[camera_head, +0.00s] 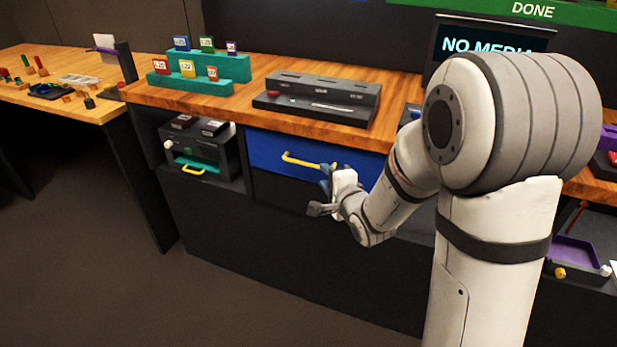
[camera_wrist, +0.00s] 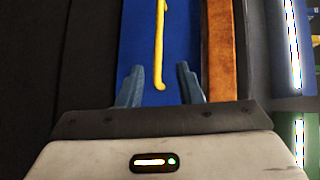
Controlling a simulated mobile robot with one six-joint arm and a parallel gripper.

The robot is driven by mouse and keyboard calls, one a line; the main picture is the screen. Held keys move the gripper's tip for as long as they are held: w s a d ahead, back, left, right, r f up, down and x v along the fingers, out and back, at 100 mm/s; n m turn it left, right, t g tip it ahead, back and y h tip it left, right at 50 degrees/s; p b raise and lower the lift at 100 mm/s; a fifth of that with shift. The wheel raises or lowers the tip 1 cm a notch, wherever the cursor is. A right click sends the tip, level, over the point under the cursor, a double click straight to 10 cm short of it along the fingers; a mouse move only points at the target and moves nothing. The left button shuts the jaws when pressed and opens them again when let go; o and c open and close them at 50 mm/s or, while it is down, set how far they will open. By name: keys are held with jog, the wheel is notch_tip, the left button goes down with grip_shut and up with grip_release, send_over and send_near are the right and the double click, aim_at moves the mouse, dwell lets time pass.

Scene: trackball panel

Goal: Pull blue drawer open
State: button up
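The blue drawer (camera_head: 262,156) is in the bench front below the wooden top, and its face looks flush with the bench. Its yellow bar handle (camera_head: 308,162) runs across the face. In the wrist view the blue face (camera_wrist: 135,45) fills the middle, with the yellow handle (camera_wrist: 159,45) running upright in the picture. My gripper (camera_head: 322,198) is in front of the drawer near the handle's right end. In the wrist view my gripper (camera_wrist: 161,88) has its two blue fingers apart, with the handle's end showing between them. I cannot tell whether they touch it.
The wooden bench top (camera_head: 250,118) overhangs just above the drawer. A dark cabinet with a teal shelf and yellow handle (camera_head: 193,170) stands left of it. A grey slotted box (camera_head: 318,98) sits on top. The floor (camera_head: 90,250) in front is clear.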

aim_at(309, 165)
jog(key=shift+m+y, duration=0.3)
jog(key=shift+y, duration=0.2)
jog(key=x, duration=0.5)
jog(key=b+x, duration=0.1)
jog(key=x, duration=0.2)
jog(key=shift+a+f, duration=0.25)
jog(key=shift+a, duration=0.2)
jog(key=shift+c, duration=0.4)
grip_shut()
jog(key=shift+a, duration=0.1)
